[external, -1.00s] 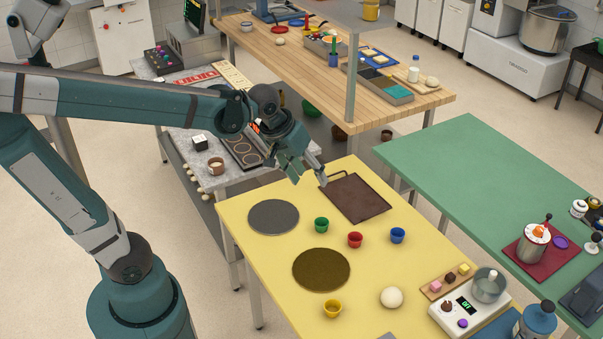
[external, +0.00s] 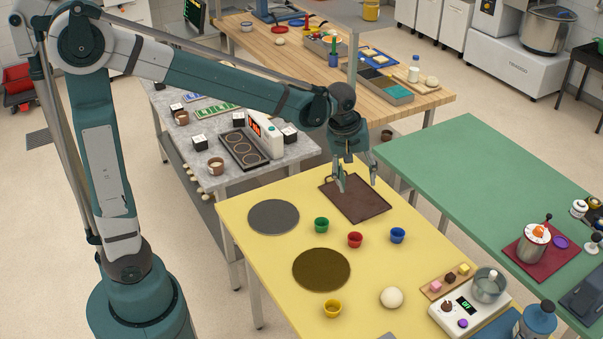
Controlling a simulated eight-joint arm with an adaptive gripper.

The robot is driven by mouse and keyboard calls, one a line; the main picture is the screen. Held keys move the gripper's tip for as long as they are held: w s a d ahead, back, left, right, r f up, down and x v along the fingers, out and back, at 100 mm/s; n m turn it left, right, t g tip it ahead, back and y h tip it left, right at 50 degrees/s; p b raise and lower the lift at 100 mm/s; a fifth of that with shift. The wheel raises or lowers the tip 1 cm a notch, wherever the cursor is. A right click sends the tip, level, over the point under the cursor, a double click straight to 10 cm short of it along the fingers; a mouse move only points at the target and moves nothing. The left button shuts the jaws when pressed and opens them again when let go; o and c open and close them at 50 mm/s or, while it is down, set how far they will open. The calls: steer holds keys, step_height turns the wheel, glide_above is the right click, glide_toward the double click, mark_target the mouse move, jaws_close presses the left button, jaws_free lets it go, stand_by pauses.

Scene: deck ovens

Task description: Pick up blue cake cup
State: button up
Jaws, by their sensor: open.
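The blue cake cup (external: 397,236) stands upright on the yellow table (external: 260,262), near its right edge. My gripper (external: 357,184) is open and empty, fingers pointing down, above the dark brown tray (external: 350,206). It is above and to the left of the blue cup in the picture and apart from it. Nothing hides the blue cup.
A red cup (external: 355,240) and a green cup (external: 321,225) stand left of the blue cup. A yellow cup (external: 332,309), a dough ball (external: 392,297) and a scale (external: 470,311) sit nearer the front. Round grey (external: 273,217) and brown (external: 321,270) discs lie at left.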

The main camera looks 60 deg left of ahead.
steer(key=w+d+f+n+g, duration=0.2)
steer(key=w+d+f+n, duration=0.15)
steer(key=w+f, duration=0.5)
steer(key=n+g, duration=0.1)
steer(key=n, duration=0.3)
glide_toward(398, 233)
steer(key=s+d, duration=0.2)
steer(key=shift+w+a+f, duration=0.15)
steer(key=shift+w+a, duration=0.05)
steer(key=shift+f, duration=1.3)
steer(key=shift+a+f+b, duration=0.1)
steer(key=shift+f+b, duration=0.25)
steer(key=shift+f, duration=2.25)
